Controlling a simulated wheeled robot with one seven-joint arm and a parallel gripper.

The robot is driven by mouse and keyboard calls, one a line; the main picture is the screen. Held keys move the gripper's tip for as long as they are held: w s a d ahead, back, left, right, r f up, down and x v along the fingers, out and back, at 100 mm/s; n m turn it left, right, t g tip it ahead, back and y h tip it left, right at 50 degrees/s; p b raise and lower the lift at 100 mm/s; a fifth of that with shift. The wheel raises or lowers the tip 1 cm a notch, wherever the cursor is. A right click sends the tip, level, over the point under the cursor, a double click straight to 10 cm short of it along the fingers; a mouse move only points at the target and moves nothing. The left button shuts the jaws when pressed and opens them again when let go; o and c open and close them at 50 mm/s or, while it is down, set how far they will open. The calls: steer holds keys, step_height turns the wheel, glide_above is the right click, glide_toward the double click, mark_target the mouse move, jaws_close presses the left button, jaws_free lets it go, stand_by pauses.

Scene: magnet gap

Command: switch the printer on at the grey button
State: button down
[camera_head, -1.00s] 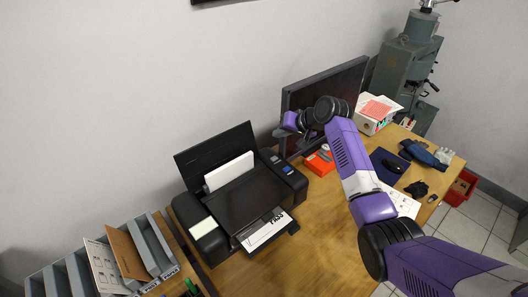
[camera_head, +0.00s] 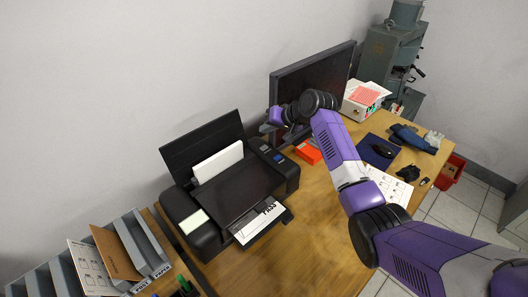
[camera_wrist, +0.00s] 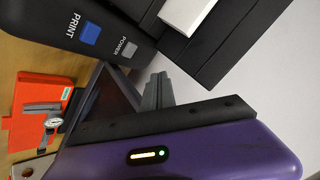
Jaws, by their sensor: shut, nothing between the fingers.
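The black printer (camera_head: 228,205) stands on the wooden desk with its rear paper flap raised. On its panel are the grey button (camera_wrist: 130,50), labelled POWER, and the blue button (camera_wrist: 91,32), labelled PRINT. The grey button's face is in clear view. My gripper (camera_wrist: 159,82) is shut and empty, its grey fingertips below and right of the grey button in the wrist view, apart from it. In the head view my gripper (camera_head: 267,128) is behind the panel, near the monitor. Its height above the panel is hard to judge.
The monitor (camera_head: 312,85) stands close behind my gripper. Grey file trays (camera_head: 150,245) stand at left. The desk front (camera_head: 300,230) is clear.

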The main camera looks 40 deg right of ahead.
steer(key=shift+f+b, duration=1.4)
steer(key=shift+f, duration=1.2)
steer(key=shift+f, duration=0.4)
steer(key=shift+f+b, duration=0.35)
steer(key=shift+f, duration=0.1)
stand_by(0.5)
steer(key=shift+r, duration=0.15)
steer(key=shift+r+p, duration=0.75)
steer(key=shift+p, duration=0.05)
step_height(320, 180, up, 5)
steer(key=p, duration=0.4)
